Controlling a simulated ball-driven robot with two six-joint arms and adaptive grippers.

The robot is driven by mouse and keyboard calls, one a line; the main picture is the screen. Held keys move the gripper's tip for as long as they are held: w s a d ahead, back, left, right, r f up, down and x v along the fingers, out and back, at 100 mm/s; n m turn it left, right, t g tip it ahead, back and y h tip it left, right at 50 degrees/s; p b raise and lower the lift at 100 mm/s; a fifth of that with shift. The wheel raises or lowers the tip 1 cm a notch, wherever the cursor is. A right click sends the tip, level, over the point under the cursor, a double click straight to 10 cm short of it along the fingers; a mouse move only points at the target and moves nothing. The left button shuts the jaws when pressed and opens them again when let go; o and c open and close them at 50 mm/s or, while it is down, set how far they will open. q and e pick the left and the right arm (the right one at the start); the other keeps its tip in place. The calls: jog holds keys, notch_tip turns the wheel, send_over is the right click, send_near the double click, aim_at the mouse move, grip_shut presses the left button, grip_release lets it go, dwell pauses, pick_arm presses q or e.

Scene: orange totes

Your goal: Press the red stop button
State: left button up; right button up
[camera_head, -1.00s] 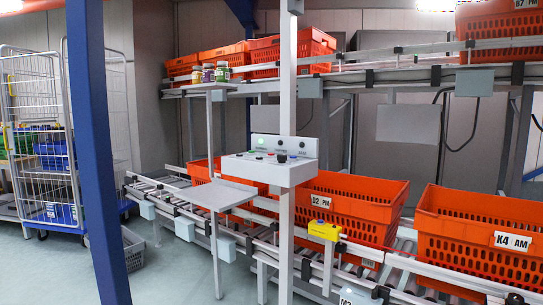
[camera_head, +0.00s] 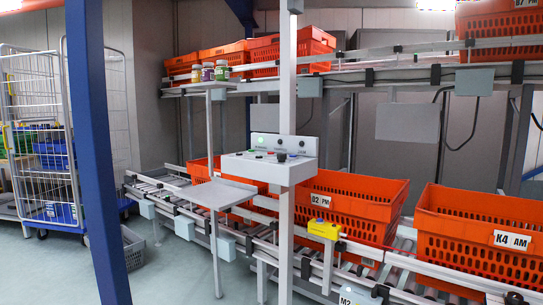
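A grey control panel (camera_head: 262,170) is fixed to a pale upright post in the middle of the head view. Several small controls sit on its top face, among them a small red one (camera_head: 260,157) and a darker round knob (camera_head: 281,158). They are too small to tell which is the stop button. A green light (camera_head: 261,141) glows on the panel's raised back plate. Neither of my grippers is in view, and nothing touches the panel.
A small grey shelf (camera_head: 217,194) stands in front left of the panel. Orange totes (camera_head: 354,207) line the roller conveyor behind and to the right. A yellow box (camera_head: 323,230) is on the conveyor's side. A blue post (camera_head: 93,160) and a wire cage trolley (camera_head: 40,130) stand at left.

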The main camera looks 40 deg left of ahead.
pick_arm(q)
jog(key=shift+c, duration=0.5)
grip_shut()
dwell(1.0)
